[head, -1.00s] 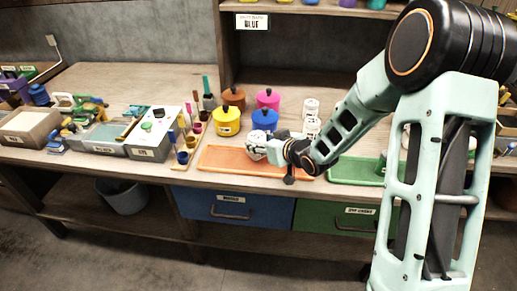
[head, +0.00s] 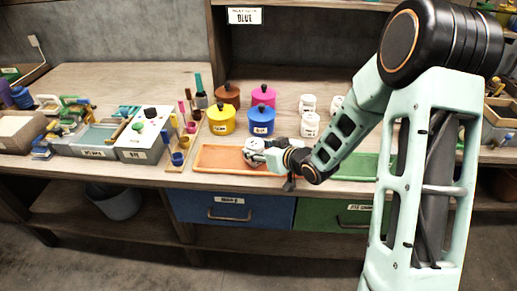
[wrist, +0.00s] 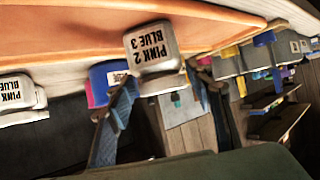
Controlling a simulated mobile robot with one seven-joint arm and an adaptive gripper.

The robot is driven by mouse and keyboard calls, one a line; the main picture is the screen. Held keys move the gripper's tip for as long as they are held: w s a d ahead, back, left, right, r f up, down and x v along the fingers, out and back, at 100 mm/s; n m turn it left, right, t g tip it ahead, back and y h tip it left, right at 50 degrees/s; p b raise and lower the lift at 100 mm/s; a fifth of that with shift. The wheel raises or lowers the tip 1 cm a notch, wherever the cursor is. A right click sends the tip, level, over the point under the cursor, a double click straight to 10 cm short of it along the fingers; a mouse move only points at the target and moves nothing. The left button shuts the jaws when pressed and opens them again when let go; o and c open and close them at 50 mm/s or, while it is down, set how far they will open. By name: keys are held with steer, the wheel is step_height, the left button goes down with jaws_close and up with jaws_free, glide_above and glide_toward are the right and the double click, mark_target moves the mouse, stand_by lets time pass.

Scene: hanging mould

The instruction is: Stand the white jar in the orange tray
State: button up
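A white jar (head: 253,148) is at the end of my gripper (head: 268,155), over the front right part of the orange tray (head: 215,158). In the wrist view the jar (wrist: 152,50) shows a label reading "PINK 2 BLUE 3", upside down in that picture. It sits between the two fingertips of my gripper (wrist: 165,85), which looks shut on it. The jar looks upright, its base against the orange tray surface (wrist: 60,32). I cannot tell whether base and tray touch. My gripper hides part of the tray's right side.
Other white jars (head: 310,124) stand behind my gripper to the right. Yellow (head: 222,120) and blue (head: 261,121) pots stand behind the tray. A green tray (head: 350,168) lies right, partly behind my arm.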

steer(key=shift+o, duration=1.3)
steer(key=shift+r, duration=0.15)
steer(key=shift+d+r, duration=0.1)
steer(key=shift+r, duration=0.1)
steer(key=p+v, duration=0.2)
steer(key=v, duration=0.9)
steer(key=shift+s, duration=0.35)
steer(key=shift+d+r, duration=0.1)
steer(key=shift+d, duration=0.05)
